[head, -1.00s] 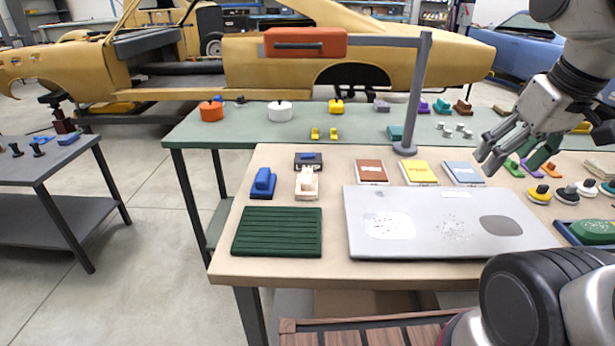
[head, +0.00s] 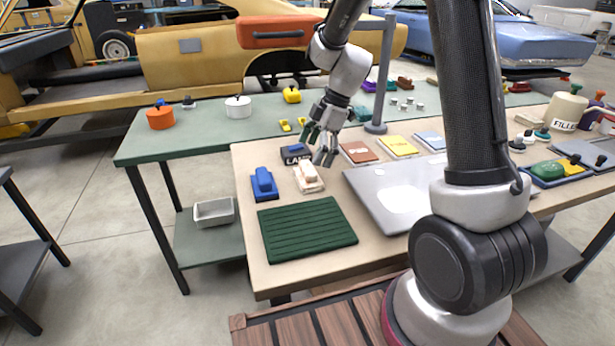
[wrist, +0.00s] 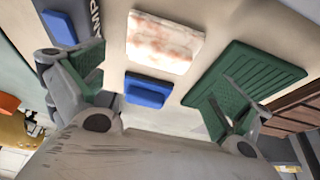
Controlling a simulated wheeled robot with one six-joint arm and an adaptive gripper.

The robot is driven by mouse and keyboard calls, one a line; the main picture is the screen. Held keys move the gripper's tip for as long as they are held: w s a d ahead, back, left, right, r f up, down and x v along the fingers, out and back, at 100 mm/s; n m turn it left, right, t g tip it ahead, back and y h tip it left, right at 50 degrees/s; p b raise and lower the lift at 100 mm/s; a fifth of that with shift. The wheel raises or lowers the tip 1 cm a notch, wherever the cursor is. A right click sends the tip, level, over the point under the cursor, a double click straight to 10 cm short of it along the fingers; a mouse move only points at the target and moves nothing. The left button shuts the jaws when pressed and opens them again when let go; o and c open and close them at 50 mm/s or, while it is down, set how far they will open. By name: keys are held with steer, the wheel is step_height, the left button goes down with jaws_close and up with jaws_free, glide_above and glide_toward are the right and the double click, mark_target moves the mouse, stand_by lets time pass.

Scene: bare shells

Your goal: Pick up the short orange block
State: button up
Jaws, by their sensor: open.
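No plainly short orange block can be singled out. My gripper (head: 318,145) is open and empty above the near table, by the cream block (head: 308,176) and the dark lettered block (head: 295,154). In the wrist view its green-padded fingers (wrist: 165,85) are spread apart, with the blue block (wrist: 149,90) and cream block (wrist: 163,42) showing beyond. An orange shape (wrist: 8,103) shows at that view's left edge.
A dark green ribbed mat (head: 307,228) and a grey panel (head: 385,190) lie on the near table. A grey post (head: 385,80) stands behind my gripper. My arm hides part of the table's right side. A grey bin (head: 213,212) sits on a lower shelf.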

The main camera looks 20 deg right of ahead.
mark_target(309, 167)
steer(key=x, duration=0.5)
steer(key=shift+d+f, duration=0.1)
steer(key=shift+f, duration=0.35)
steer(key=shift+c, duration=0.2)
steer(key=c, duration=0.9)
